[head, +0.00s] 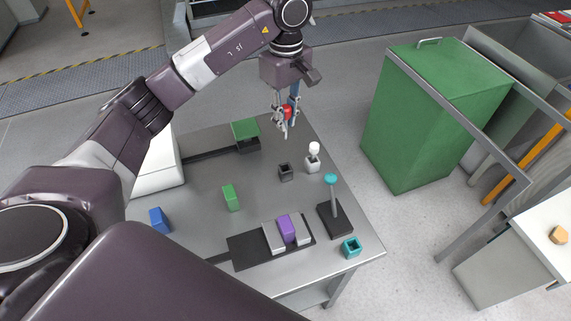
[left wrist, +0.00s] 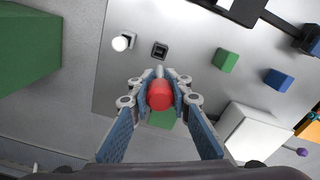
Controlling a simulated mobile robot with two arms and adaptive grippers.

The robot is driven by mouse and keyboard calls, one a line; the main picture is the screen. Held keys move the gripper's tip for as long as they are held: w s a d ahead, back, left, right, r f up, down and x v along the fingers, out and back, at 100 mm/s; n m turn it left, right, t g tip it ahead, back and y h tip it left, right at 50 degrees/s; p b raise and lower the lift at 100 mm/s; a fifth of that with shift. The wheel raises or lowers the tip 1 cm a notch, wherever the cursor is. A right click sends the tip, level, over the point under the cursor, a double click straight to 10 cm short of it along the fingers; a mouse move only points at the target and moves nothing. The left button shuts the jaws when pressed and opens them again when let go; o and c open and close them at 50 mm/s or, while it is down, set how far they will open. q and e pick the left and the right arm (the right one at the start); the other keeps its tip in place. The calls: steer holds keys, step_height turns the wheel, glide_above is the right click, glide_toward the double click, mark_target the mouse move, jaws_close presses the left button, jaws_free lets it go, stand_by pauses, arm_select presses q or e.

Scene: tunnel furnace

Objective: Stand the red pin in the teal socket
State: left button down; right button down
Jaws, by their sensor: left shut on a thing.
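My left gripper (head: 284,124) is shut on the red pin (head: 287,111) and holds it over the far edge of the grey table. In the left wrist view the red pin (left wrist: 160,95) shows its red end between the fingertips (left wrist: 159,91), with a thin grey part beyond it. The teal socket (head: 351,247) is a small square block with an opening on top, at the table's near right corner. It is well apart from the pin and looks empty. The socket is not seen in the left wrist view. My right gripper is not in view.
A dark socket (head: 286,172), a white-headed pin (head: 313,156) and a teal-topped post on a dark base (head: 331,180) stand on the table (head: 205,205). Green (head: 231,198), blue (head: 160,221) and purple (head: 287,229) blocks lie left of the teal socket. A green bin (head: 425,115) stands right.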

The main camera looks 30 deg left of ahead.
arm_select(q)
step_height(320, 180, down, 15)
steer(key=shift+f+p, duration=0.15)
steer(key=shift+p, duration=1)
steer(key=shift+f, duration=0.1)
steer(key=shift+f, duration=0.15)
steer(key=c, duration=1.8)
jaws_free()
